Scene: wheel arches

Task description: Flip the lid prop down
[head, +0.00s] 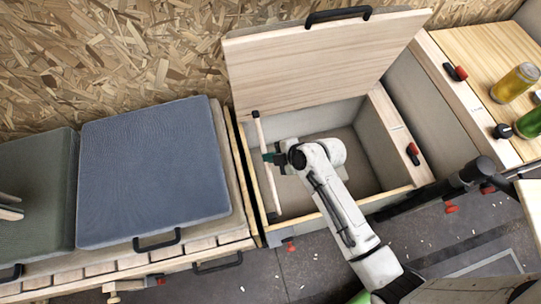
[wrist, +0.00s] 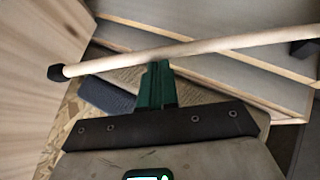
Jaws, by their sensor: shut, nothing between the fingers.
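The lid (head: 320,62) is a pale wooden panel with a black handle, raised open against the back wall. The lid prop (head: 265,160) is a thin pale wooden rod along the left side of the open box, reaching up towards the lid. In the wrist view the prop (wrist: 190,47) crosses the picture, with a black cap at its left end. My gripper (head: 270,157) is shut and empty at the prop, inside the box opening. In the wrist view its green fingers (wrist: 158,72) point at the prop; I cannot tell whether they touch it.
The box (head: 372,150) is open and looks empty, with a red-tipped clamp (head: 412,154) on its right rim. A blue cushion (head: 150,170) lies on the bench at left. Yellow (head: 513,83) and green (head: 530,123) jars stand on the wooden top at right.

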